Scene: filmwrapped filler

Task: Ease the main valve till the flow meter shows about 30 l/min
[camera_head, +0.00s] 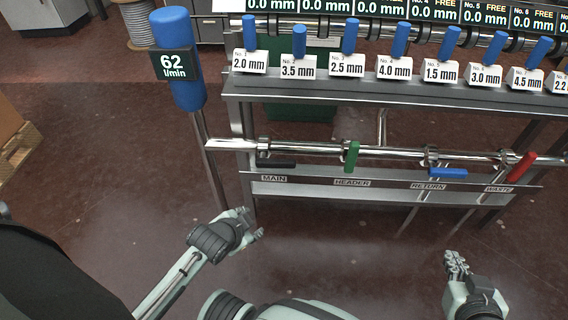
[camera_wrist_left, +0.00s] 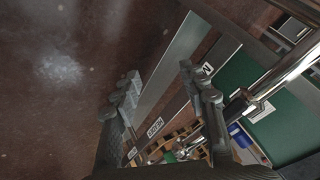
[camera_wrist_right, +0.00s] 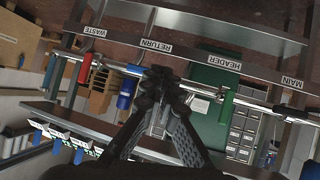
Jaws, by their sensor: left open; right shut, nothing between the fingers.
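The main valve's black lever (camera_head: 276,163) lies nearly in line with the steel pipe (camera_head: 330,150), above the MAIN label (camera_head: 274,179). The flow meter (camera_head: 175,62) is a blue upright cylinder on a post at the left; its display reads 62 l/min. My left gripper (camera_head: 254,224) is open and empty, in front of and below the MAIN label, apart from the lever. Its spread fingers (camera_wrist_left: 160,82) show in the left wrist view. My right gripper (camera_head: 455,262) is shut and empty, low at the right; its fingers also show in the right wrist view (camera_wrist_right: 156,76).
Along the same pipe are a green HEADER lever (camera_head: 352,156), a blue RETURN lever (camera_head: 447,172) and a red WASTE lever (camera_head: 523,166). Above stands a shelf (camera_head: 400,96) with several blue-handled numbered stations. The floor (camera_head: 110,160) at the left is clear.

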